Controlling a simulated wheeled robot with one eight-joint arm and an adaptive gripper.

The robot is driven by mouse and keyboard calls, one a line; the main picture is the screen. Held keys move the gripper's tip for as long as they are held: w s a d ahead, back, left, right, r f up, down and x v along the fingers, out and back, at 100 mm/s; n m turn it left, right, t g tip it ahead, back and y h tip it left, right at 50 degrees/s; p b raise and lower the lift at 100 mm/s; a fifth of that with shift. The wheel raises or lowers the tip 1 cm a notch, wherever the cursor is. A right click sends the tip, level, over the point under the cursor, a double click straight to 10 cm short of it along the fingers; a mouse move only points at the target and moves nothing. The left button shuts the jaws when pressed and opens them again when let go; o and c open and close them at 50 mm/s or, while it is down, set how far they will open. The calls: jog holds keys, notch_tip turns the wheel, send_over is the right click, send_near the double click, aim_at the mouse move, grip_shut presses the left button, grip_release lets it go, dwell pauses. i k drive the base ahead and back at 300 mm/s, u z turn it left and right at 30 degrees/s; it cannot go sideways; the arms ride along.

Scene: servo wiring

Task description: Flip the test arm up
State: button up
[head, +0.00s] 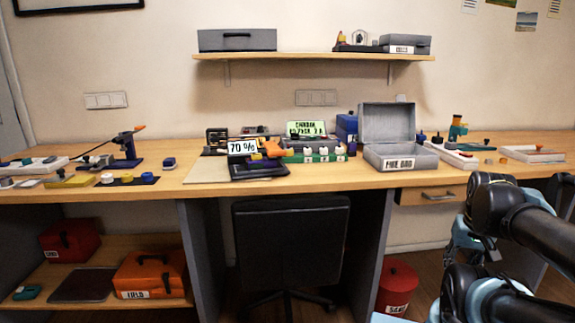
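No part is plainly marked as the test arm. An orange piece (273,149) rests on or just behind a dark unit (260,168) at the middle of the desk, beside a white "70 %" sign (242,147). Whether it is hinged is too small to tell. A blue stand (126,148) at the left of the desk carries a thin dark and orange rod, tilted up to the right. Links of my own arm fill the lower right, in front of the desk and well away from both. My gripper does not show clearly.
A grey open box (400,155) stands right of centre, beside a green strip with white knobs (313,157). A lit green display (306,129) is behind. Small parts lie on the left desk (70,181). A black chair (290,240) stands under the desk. A shelf (310,56) hangs above.

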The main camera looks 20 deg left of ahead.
aim_at(272, 150)
jog(key=u, duration=1.6)
